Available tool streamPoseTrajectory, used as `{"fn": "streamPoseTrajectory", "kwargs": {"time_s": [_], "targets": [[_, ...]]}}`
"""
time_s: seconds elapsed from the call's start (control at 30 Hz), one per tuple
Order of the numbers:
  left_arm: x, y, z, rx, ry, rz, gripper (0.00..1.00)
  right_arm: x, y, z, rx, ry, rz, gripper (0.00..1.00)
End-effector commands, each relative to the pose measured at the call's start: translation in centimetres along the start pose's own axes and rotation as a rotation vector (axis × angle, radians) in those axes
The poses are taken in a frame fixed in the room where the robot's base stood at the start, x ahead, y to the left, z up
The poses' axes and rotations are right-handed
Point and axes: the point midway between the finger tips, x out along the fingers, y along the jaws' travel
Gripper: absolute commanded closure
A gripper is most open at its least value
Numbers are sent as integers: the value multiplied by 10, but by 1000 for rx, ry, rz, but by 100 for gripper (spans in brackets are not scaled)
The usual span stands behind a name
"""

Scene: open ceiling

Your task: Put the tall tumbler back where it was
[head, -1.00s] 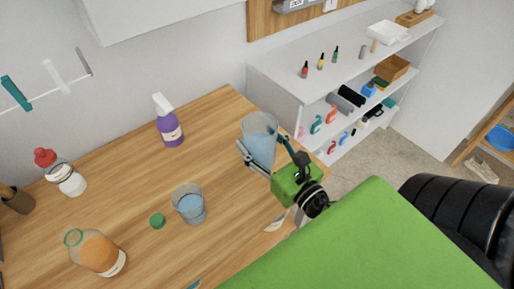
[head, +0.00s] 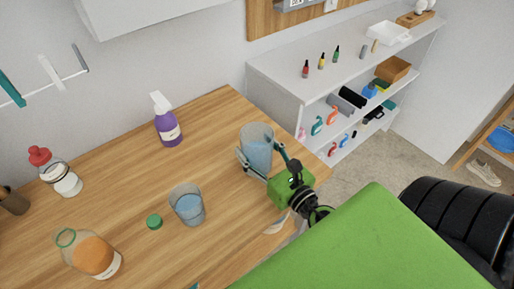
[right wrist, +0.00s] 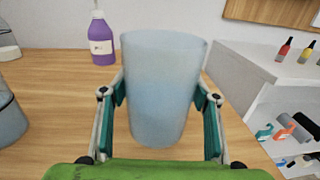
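The tall tumbler (head: 257,147) is a clear bluish cup, upright near the right end of the wooden table (head: 120,165). In the right wrist view the tumbler (right wrist: 160,85) stands between the teal finger pads of the gripper (right wrist: 160,115). I cannot tell whether its base touches the table. A shorter tumbler (head: 187,206) stands to the left and nearer. My left gripper is not in view.
A purple spray bottle (head: 168,128) stands behind and to the left. White shelves (head: 290,90) stand beyond the table's right end. Bare tabletop lies between the spray bottle and the tumblers.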

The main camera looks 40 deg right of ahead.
Motion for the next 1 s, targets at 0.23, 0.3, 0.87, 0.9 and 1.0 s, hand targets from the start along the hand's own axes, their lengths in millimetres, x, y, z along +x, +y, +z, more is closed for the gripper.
{"fn": "streamPoseTrajectory", "kwargs": {"time_s": [0.23,0.3,0.87,0.9,1.0], "targets": [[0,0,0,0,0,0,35,0,0,0,0,1,0,28],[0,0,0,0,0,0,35,0,0,0,0,1,0,28],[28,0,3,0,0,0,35,-56,0,-4,-1,4,1,28],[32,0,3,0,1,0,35,-63,1,-4,0,5,2,28],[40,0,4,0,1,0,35,-79,0,-4,-1,5,0,28]]}}
